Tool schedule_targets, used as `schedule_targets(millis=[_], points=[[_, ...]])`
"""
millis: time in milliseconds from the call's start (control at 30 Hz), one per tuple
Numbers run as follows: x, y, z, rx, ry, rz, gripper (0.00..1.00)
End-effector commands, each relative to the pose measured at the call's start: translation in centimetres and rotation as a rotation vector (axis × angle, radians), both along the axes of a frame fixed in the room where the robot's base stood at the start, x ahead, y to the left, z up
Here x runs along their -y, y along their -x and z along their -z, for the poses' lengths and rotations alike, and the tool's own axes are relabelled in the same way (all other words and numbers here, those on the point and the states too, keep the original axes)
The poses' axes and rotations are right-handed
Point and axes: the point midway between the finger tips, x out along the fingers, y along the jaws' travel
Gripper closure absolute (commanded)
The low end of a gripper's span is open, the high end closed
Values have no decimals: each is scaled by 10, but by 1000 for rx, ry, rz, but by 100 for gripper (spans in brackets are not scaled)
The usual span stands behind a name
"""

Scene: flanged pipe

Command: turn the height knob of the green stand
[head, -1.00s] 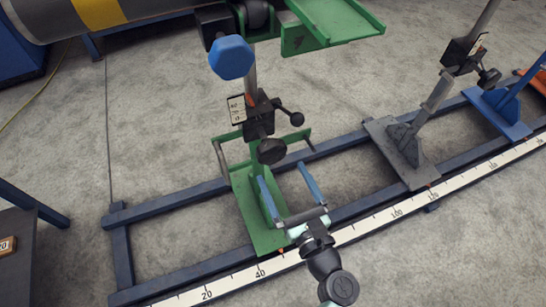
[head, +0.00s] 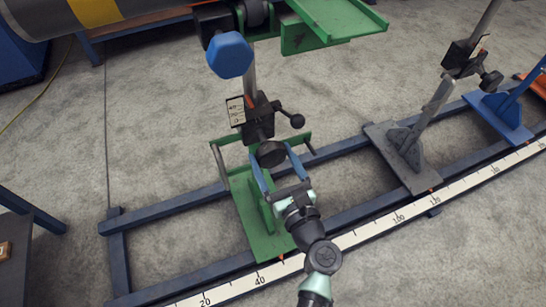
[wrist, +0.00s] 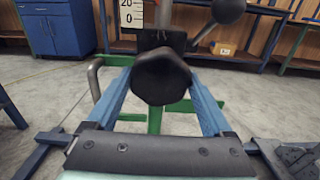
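The green stand (head: 260,240) stands on the rail, with a post rising to the pipe. On its black clamp block (head: 258,120) sits a dark faceted knob (head: 271,154), facing me; I take it for the height knob. It also fills the middle of the wrist view (wrist: 161,78). My gripper (head: 277,163) is open, with one blue finger on each side of the knob. In the wrist view the fingers (wrist: 163,88) flank the knob; I cannot tell whether either touches it. A small scale card (head: 236,111) stands beside the post.
A black ball-ended lever (head: 297,121) sticks out right of the clamp. A blue knob (head: 229,55) is above, near the pipe (head: 90,12). A grey stand (head: 408,160) and a blue stand (head: 502,115) stand farther right on the rail (head: 180,205).

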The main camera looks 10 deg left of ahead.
Motion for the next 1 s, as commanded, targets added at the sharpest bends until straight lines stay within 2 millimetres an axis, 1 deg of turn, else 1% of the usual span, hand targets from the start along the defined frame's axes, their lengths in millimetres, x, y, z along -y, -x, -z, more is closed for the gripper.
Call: schedule_targets(millis=[33, 133, 467, 667, 1000], points=[[0, 0, 0, 0, 0, 0, 52], [0, 0, 0, 0, 0, 0, 70], [0, 1, 1, 28, 44, -1, 70], [0, 1, 2, 95, 146, -1, 70], [1, 0, 3, 241, 373, 0, 70]])
